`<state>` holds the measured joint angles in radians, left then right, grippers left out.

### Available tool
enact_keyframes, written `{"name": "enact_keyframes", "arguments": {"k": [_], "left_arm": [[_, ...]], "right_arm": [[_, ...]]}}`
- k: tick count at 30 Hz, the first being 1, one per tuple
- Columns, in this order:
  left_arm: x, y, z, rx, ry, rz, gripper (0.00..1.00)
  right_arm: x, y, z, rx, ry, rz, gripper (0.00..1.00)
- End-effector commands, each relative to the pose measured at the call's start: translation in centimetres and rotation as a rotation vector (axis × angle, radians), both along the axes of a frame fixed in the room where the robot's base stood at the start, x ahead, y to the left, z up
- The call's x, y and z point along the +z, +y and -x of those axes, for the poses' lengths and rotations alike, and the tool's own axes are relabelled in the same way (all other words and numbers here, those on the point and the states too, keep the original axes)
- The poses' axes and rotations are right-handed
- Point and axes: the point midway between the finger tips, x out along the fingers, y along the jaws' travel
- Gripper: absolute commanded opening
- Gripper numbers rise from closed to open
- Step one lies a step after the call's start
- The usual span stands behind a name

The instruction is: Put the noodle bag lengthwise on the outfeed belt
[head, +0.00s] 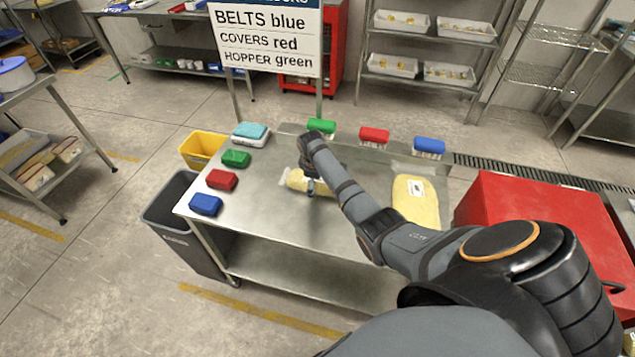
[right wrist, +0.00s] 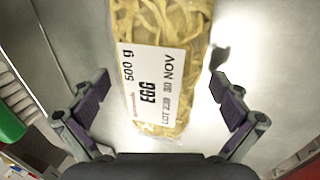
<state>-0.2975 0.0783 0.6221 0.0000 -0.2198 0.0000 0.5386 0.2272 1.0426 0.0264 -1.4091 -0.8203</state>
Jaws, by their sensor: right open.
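A noodle bag (head: 296,181) lies on the steel table (head: 265,230), partly hidden by my right arm. In the right wrist view the noodle bag (right wrist: 172,25) is clear with yellow noodles and a white label reading "500 g EGG". My right gripper (head: 313,187) is over this bag. Its open fingers (right wrist: 160,90) stand on either side of the bag, with gaps showing. A second bag of yellow noodles (head: 415,205) with a white label lies at the table's right end. I cannot make out an outfeed belt. My left gripper is not in view.
A grey bin (head: 175,235) and yellow tub (head: 203,148) stand left. A red cabinet (head: 520,210) is right. The table's front middle is clear.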

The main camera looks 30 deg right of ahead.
Motion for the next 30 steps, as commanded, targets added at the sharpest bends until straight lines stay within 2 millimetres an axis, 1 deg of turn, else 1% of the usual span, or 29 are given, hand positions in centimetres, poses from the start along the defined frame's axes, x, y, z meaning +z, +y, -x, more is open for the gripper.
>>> {"name": "enact_keyframes", "arguments": {"k": [2, 18, 26, 30], "left_arm": [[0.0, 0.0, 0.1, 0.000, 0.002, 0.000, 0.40], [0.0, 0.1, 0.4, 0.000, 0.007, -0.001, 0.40], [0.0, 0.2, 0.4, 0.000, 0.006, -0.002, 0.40], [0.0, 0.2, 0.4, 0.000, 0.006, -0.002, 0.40]], "right_arm": [[0.0, 0.0, 0.0, 0.000, 0.000, 0.000, 1.00], [0.0, 0.1, 0.1, 0.000, 0.002, -0.001, 0.27], [0.2, 0.1, 0.0, 0.000, -0.001, -0.001, 0.26], [1.2, 0.0, -0.1, 0.000, -0.003, 0.000, 0.26]]}}
